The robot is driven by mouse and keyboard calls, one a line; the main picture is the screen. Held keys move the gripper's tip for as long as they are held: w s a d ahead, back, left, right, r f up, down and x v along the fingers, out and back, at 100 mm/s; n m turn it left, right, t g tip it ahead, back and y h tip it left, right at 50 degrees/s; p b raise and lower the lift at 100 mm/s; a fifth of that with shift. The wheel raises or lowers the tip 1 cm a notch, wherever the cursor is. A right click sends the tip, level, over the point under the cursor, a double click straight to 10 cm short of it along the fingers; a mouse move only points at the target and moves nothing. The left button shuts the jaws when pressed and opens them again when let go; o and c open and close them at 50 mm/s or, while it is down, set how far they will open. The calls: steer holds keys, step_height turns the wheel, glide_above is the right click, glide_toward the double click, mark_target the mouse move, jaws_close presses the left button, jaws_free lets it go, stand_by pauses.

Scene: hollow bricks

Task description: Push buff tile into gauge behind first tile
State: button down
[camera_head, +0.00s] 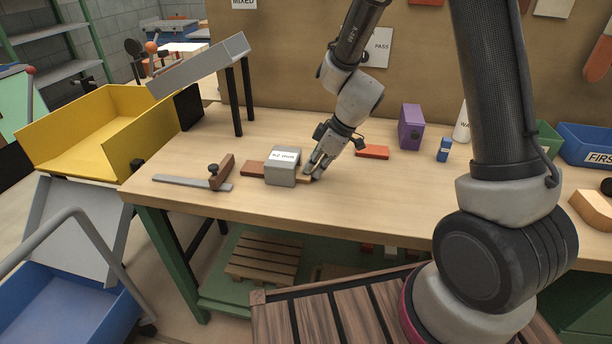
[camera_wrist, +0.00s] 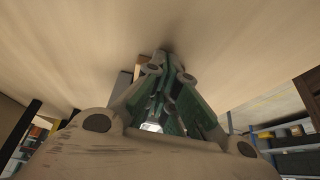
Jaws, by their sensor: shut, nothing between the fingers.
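The gauge (camera_head: 283,172) is a grey block with a white label, standing on the workbench. A brown tile (camera_head: 253,168) sticks out of its left side. A tan-brown tile (camera_head: 303,180), likely the buff one, shows at its right side, partly hidden by my fingers. My gripper (camera_head: 313,173) is shut and empty, pointing down close to the right side of the gauge at this tile. I cannot tell whether it touches the tile. In the wrist view my closed fingers (camera_wrist: 168,75) fill the middle, with a brown and a grey edge partly hidden behind them.
An orange-red tile (camera_head: 372,152) lies right of my gripper. A purple block (camera_head: 411,127) and a small blue block (camera_head: 444,150) stand further right. A metal bar with a brown stop (camera_head: 222,172) lies left of the gauge. A yellow bin (camera_head: 85,135) is at the left.

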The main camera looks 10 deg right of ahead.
steer(key=shift+w+a, duration=0.2)
steer(key=shift+a, duration=0.35)
steer(key=shift+w+a, duration=0.2)
steer(key=shift+a, duration=0.3)
steer(key=shift+d, duration=0.15)
steer(key=shift+s+d, duration=0.25)
steer(key=shift+d, duration=0.3)
step_height(320, 180, up, 8)
